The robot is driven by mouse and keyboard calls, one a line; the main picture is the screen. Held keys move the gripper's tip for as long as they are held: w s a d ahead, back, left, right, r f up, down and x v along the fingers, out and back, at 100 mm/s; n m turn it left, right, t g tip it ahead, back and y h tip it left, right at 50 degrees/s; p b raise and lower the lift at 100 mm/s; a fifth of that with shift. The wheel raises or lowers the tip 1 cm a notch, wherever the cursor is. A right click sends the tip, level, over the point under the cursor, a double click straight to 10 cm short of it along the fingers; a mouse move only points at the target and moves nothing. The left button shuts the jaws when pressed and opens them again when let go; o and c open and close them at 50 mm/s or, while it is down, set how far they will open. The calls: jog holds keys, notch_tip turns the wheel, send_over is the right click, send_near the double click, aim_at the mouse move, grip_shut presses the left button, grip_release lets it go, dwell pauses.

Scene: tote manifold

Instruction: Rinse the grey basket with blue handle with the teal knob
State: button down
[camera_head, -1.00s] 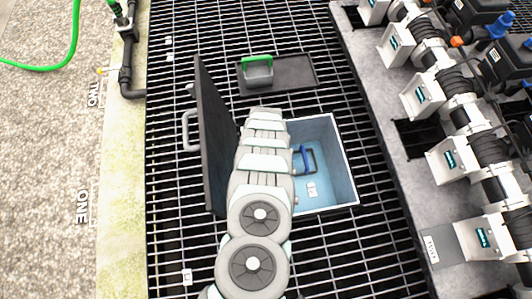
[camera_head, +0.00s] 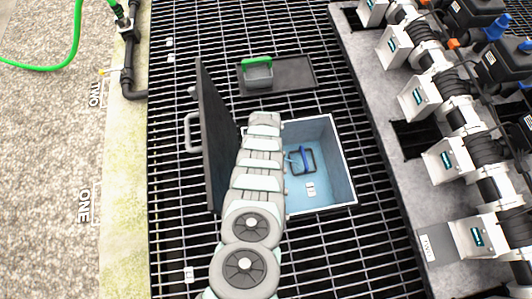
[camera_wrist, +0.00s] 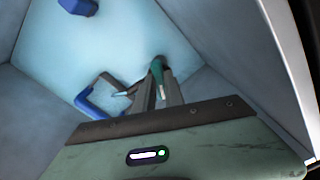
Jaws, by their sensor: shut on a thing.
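The light-blue tote (camera_head: 340,165) stands open in the floor grating. Inside it, in the head view, is the blue handle (camera_head: 305,155) of the basket; the grey body is hard to make out. In the wrist view a blue and grey angular frame (camera_wrist: 88,104) lies left of the fingers, and a separate blue block (camera_wrist: 78,6) shows at the top. My gripper (camera_wrist: 162,82) is inside the tote, its narrow fingers close together on a small teal piece (camera_wrist: 157,68) that looks like the knob. In the head view my arm hides the gripper.
The dark lid (camera_head: 218,140) stands upright at the tote's left side, close beside my arm. A grey basket with a green handle (camera_head: 257,75) sits on a dark tray (camera_head: 295,73) behind the tote. A valve and pipe manifold (camera_head: 440,110) runs along the right.

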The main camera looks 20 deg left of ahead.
jog(key=shift+m, duration=0.9)
jog(key=m, duration=0.9)
jog(key=shift+m, duration=0.4)
dwell(0.5)
jog(key=c, duration=1.4)
grip_release()
jog(key=shift+c, duration=0.2)
